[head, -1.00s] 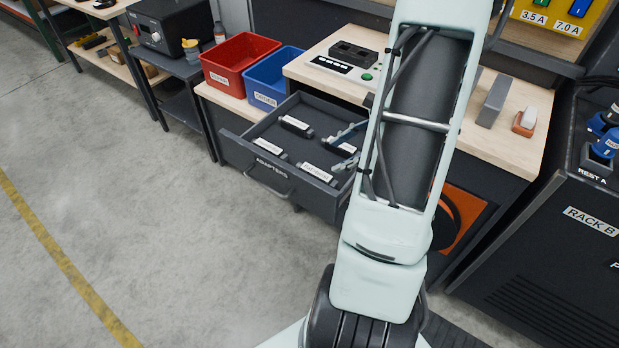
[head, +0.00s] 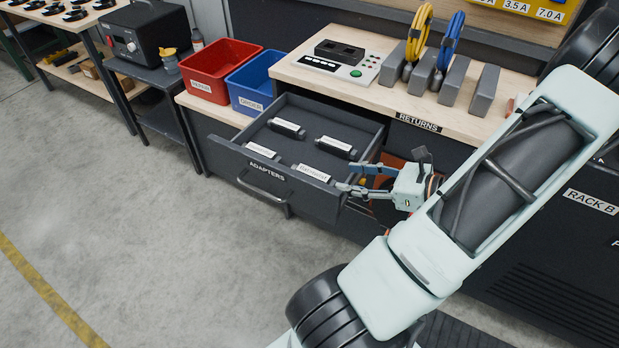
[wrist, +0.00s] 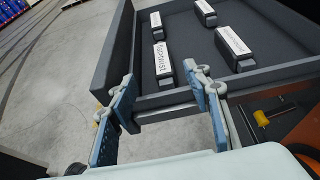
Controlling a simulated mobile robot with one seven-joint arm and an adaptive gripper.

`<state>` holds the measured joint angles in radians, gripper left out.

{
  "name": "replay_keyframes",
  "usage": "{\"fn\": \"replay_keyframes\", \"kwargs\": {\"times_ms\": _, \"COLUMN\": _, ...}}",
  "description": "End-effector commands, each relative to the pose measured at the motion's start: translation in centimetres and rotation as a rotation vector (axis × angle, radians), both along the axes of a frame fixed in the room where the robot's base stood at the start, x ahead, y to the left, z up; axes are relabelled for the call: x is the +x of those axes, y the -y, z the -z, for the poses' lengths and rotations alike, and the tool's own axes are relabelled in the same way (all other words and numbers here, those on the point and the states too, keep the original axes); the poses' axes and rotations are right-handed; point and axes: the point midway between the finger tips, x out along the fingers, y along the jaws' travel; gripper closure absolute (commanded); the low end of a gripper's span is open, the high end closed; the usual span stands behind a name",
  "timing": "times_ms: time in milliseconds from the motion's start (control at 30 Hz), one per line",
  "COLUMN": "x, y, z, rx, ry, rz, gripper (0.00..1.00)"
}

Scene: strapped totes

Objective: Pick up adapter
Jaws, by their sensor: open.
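The open drawer labelled ADAPTERS (head: 222,158) holds several black adapters with white labels. One adapter (head: 287,128) lies at the back left, another (head: 336,147) at the back right, one (head: 262,152) at the front left and one (head: 312,174) at the front right. My gripper (head: 352,178) is open and empty at the drawer's right edge, near the front-right adapter. In the wrist view, my fingers (wrist: 158,98) are spread, with the drawer wall between and beyond them. The nearest adapter there (wrist: 163,62) lies past the fingertips. The label texts are too small to read surely.
A red bin (head: 215,72) and a blue bin (head: 254,84) stand behind the drawer on the left. The workbench (head: 310,80) carries a black-topped device (head: 340,52) and grey holders with yellow and blue cables. Open floor lies left of the drawer.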

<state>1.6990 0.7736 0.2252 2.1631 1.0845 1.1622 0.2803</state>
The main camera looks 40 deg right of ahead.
Motion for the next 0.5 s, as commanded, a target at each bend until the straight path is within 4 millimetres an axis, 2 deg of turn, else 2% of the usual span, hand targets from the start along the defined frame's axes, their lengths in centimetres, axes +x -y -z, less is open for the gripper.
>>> {"fn": "replay_keyframes", "kwargs": {"times_ms": 67, "x": 0.3, "y": -0.1, "z": 0.2, "rx": 0.006, "ry": 0.005, "rz": 0.005, "gripper": 0.55}}
{"fn": "replay_keyframes", "kwargs": {"times_ms": 333, "x": 3.8, "y": -1.6, "z": 1.6, "rx": 0.007, "ry": 0.007, "rz": 0.004, "gripper": 0.55}}
{"fn": "replay_keyframes", "kwargs": {"times_ms": 500, "x": 4.9, "y": -2.0, "z": 2.1, "rx": 0.005, "ry": 0.006, "rz": 0.005, "gripper": 0.55}}
